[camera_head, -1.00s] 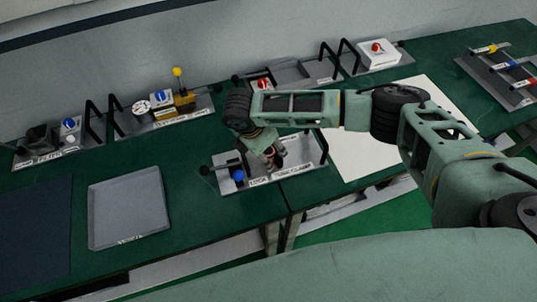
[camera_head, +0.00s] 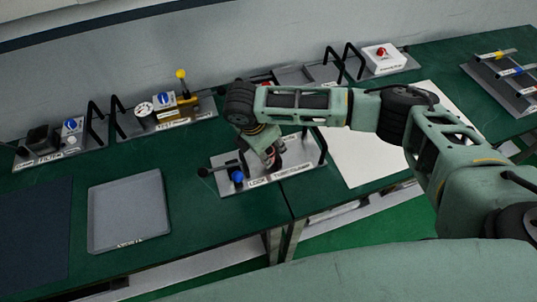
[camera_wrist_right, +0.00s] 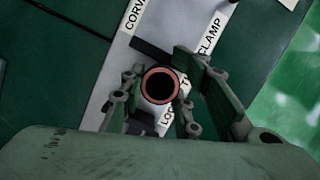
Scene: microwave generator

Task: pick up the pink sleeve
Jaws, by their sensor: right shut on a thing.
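The pink sleeve (camera_wrist_right: 160,86) shows in the right wrist view as a reddish-pink ring with a dark opening, seen end-on. It sits between the two green fingers of my right gripper (camera_wrist_right: 158,92), which is shut on it. In the head view my right gripper (camera_head: 274,158) points down over the grey lock and tube clamp fixture (camera_head: 236,186). There the arm and fingers mostly hide the sleeve. I cannot tell whether the sleeve still touches the fixture. My left gripper is not in view.
The fixture carries a blue knob (camera_head: 237,176) and black handles. A grey tray (camera_head: 128,210) lies to its left and a white sheet (camera_head: 372,150) to its right. Other panels with handles line the back wall. The green bench's front edge is close to the fixture.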

